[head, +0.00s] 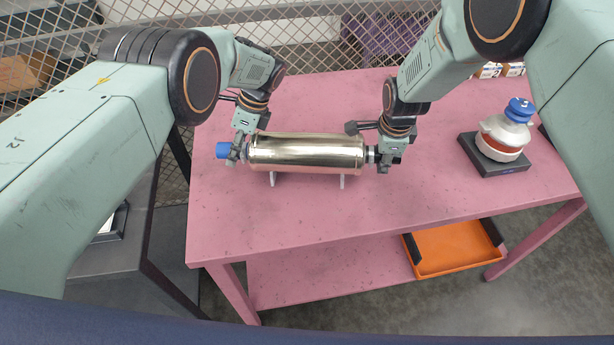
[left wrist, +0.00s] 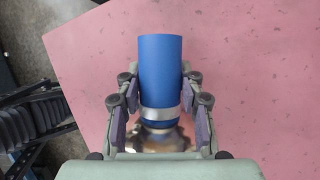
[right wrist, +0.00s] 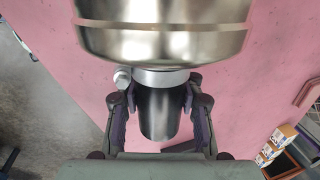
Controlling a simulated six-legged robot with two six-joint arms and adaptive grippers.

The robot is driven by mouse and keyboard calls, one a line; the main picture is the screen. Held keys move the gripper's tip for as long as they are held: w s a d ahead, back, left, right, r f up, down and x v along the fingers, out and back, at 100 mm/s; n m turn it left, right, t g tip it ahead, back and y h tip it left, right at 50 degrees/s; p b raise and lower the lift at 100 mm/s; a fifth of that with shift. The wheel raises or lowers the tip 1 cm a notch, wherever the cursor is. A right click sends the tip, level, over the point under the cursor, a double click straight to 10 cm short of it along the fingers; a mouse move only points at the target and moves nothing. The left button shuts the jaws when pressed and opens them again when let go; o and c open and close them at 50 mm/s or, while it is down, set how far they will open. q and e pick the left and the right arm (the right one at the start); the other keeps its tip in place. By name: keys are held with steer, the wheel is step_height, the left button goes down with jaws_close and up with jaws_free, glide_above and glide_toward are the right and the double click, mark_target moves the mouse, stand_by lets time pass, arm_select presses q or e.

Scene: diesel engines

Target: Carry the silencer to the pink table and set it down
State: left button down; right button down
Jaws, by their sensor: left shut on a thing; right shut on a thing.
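The silencer (head: 305,152) is a shiny metal cylinder lying level across the left half of the pink table (head: 430,195), with two pale feet below it. I cannot tell whether the feet touch the tabletop. My left gripper (head: 236,152) is shut on its left end, around the pipe with a blue sleeve (left wrist: 160,68). My right gripper (head: 383,156) is shut on the dark pipe (right wrist: 159,112) at its right end. The silencer's body (right wrist: 160,40) fills the top of the right wrist view.
A black scale-like base (head: 490,168) with a white, blue-capped vessel (head: 503,134) stands at the table's right. Small boxes (head: 500,70) are at the back right. An orange tray (head: 455,250) lies on the lower shelf. Wire mesh (head: 320,55) stands behind. The tabletop before the silencer is clear.

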arm_select(q)
steer(key=shift+w+f, duration=0.15)
steer(key=shift+w, duration=0.05)
arm_select(e)
steer(key=shift+w+f, duration=0.15)
steer(key=shift+w, duration=0.05)
arm_select(q)
steer(key=c, duration=1.2)
jaws_free()
steer(key=shift+f, duration=0.1)
arm_select(e)
steer(key=c, duration=1.5)
jaws_free()
steer(key=shift+s+f, duration=0.1)
arm_select(q)
steer(key=shift+o, duration=1.4)
steer(key=shift+s, duration=0.2)
arm_select(e)
steer(key=o, duration=0.4)
steer(key=shift+s, duration=0.1)
steer(key=shift+c, duration=0.2)
arm_select(q)
steer(key=shift+o, duration=0.5)
steer(key=shift+s+r, duration=0.15)
steer(key=shift+r, duration=0.05)
arm_select(e)
steer(key=o, duration=0.3)
steer(key=shift+s+r, duration=0.15)
steer(key=shift+r, duration=0.1)
steer(key=shift+f, duration=0.1)
